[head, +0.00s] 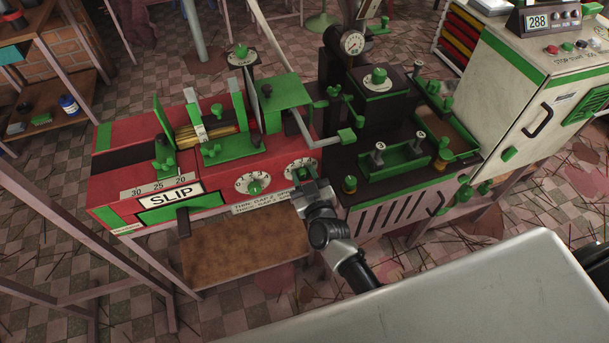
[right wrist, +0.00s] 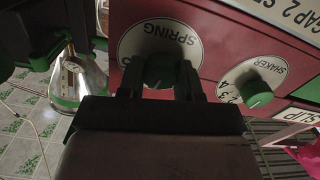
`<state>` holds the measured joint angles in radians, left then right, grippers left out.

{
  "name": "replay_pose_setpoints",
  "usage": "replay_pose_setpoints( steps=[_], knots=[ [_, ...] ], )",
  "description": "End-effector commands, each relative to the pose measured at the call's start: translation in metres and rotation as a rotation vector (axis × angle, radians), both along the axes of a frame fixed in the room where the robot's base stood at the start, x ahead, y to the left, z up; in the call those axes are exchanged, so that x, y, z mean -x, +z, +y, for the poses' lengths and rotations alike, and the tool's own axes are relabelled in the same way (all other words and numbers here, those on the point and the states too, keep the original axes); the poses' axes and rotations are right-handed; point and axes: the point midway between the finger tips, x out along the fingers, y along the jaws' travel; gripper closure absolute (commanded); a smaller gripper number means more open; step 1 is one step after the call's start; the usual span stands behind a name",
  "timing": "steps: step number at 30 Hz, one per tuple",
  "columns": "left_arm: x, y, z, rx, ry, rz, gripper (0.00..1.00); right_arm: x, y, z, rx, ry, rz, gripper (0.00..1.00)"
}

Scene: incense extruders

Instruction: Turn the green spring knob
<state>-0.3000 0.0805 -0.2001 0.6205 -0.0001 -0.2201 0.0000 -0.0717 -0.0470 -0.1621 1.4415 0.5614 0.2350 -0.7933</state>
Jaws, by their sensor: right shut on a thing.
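The green spring knob (right wrist: 160,71) sits on a white round dial lettered SPRING in the right wrist view, where the picture is upside down. My right gripper (right wrist: 160,82) has one dark finger on each side of the knob and is shut on it. In the head view the spring dial (head: 296,168) is on the front of the red machine (head: 220,180), and my right gripper (head: 308,182) is in front of it, covering part of the knob. My left gripper is not in view.
The green shaker knob (right wrist: 256,93) is close beside the spring knob; it also shows in the head view (head: 254,186). A brown board (head: 240,252) lies below the red machine. A dark machine (head: 400,150) with green parts adjoins on the right.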

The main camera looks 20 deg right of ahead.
Motion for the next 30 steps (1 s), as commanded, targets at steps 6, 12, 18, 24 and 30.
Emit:
replay_pose_setpoints(
  steps=[6,12,18,24,30],
  knots=[
    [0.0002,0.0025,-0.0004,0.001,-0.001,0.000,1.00,-0.0001,0.0004,-0.0002,-0.162,0.001,0.006,0.89],
    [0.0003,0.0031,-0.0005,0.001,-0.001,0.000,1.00,-0.0001,0.0001,-0.0007,-0.308,0.001,0.011,0.89],
    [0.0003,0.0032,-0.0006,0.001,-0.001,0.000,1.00,-0.0001,-0.0001,-0.0009,-0.418,0.001,0.014,0.89],
    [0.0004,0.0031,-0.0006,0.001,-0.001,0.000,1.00,0.0000,-0.0002,-0.0012,-0.480,0.001,0.017,0.89],
    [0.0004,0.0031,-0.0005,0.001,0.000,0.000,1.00,0.0000,-0.0002,-0.0013,-0.501,0.001,0.018,0.89]
  ],
)
